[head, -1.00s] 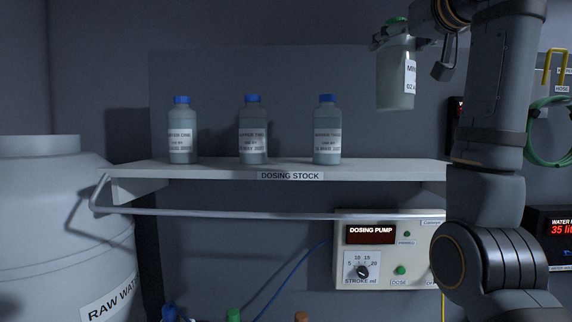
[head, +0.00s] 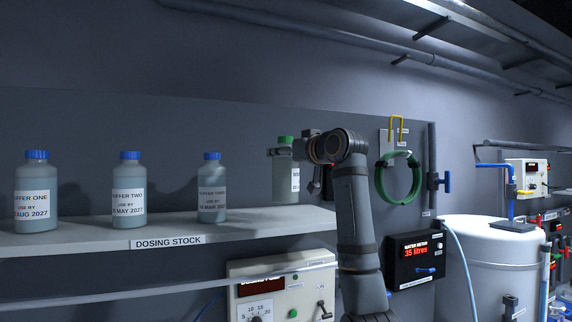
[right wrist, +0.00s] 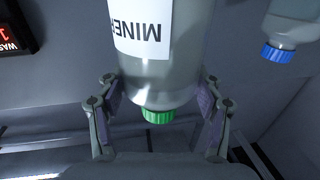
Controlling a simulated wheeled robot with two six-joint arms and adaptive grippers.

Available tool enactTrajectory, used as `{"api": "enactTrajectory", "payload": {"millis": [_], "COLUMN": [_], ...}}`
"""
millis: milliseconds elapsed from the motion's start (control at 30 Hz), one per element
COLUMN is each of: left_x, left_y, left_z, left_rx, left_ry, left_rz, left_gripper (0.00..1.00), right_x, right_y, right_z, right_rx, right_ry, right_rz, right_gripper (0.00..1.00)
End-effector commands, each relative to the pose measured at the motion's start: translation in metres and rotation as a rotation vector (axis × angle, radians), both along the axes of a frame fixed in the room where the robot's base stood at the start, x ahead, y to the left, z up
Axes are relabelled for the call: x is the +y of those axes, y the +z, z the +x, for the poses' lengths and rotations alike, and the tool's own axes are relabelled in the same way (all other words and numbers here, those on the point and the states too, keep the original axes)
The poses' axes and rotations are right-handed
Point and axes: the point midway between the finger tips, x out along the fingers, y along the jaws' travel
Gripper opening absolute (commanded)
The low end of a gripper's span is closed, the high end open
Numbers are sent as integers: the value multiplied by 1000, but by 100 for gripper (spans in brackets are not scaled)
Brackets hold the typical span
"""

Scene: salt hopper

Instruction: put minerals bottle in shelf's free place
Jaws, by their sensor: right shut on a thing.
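The minerals bottle (head: 285,182), pale grey with a green cap, is upright in my right gripper (head: 288,151), which is shut on it near the top. It is over the right end of the shelf (head: 60,240), right of the other bottles; I cannot tell whether its base touches the board. In the right wrist view the bottle (right wrist: 160,75), labelled "MINER…", fills the space between my fingers. The shelf has a bare stretch between the buffer three bottle (head: 212,190) and the minerals bottle. My left gripper is not in view.
Blue-capped buffer one (head: 36,190) and buffer two (head: 129,192) bottles stand on the shelf's left. A rail (head: 150,297) runs in front below the board. The dosing pump (head: 280,285) is beneath, and a green hose coil (head: 398,178) hangs at right.

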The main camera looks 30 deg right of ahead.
Motion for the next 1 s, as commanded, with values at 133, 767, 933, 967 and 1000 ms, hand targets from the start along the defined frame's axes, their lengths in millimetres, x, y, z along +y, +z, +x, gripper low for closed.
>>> {"api": "enactTrajectory", "payload": {"millis": [133, 767, 933, 967, 1000], "left_x": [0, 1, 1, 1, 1], "left_y": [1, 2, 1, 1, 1], "left_z": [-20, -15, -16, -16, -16], "left_rx": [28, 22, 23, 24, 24], "left_ry": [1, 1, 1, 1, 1], "left_rz": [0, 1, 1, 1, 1], "left_gripper": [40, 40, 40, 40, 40], "right_x": [-3, -7, -7, -7, -7], "right_y": [-6, -43, -46, -46, -46], "right_z": [4, 8, 8, 8, 8], "right_rx": [-4, -4, 0, 0, 0], "right_ry": [2, 2, 2, 2, 2], "right_rz": [0, 0, 1, 1, 1], "right_gripper": [4, 4, 79, 83, 88]}}
